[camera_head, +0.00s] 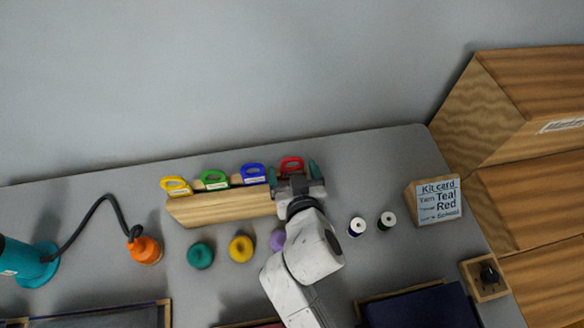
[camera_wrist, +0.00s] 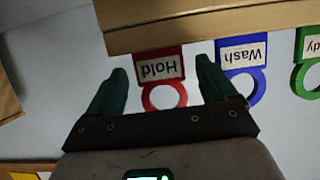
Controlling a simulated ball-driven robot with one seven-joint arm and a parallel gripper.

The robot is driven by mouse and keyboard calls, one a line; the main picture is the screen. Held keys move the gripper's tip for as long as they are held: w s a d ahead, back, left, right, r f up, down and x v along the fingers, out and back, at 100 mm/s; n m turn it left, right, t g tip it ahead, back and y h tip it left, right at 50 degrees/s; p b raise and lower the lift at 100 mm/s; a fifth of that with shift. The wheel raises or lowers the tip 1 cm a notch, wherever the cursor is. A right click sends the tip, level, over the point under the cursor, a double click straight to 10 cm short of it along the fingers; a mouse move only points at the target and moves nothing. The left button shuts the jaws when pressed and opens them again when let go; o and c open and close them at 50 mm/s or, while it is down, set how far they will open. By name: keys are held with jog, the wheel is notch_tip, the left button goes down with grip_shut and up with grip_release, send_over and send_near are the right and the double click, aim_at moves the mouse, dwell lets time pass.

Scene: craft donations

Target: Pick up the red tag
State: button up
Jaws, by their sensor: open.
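The red tag (camera_head: 291,163) stands at the right end of a wooden rack (camera_head: 222,207) in the head view. In the wrist view the red tag (camera_wrist: 163,97) reads "Hold" upside down and has a ring handle. My gripper (camera_head: 293,175) is at the rack's right end. In the wrist view my gripper (camera_wrist: 162,78) is open, with one teal finger on each side of the red tag. Gaps show between the fingers and the tag. The rack partly hides the tag's base.
A blue tag (camera_head: 254,173), labelled "Wash", stands close beside the red one. Green (camera_head: 214,180) and yellow (camera_head: 176,186) tags stand further left. Yarn balls, thread spools (camera_head: 387,220) and a kit card (camera_head: 439,200) lie around.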

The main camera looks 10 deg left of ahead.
jog(key=shift+x, duration=1.4)
jog(key=c, duration=1)
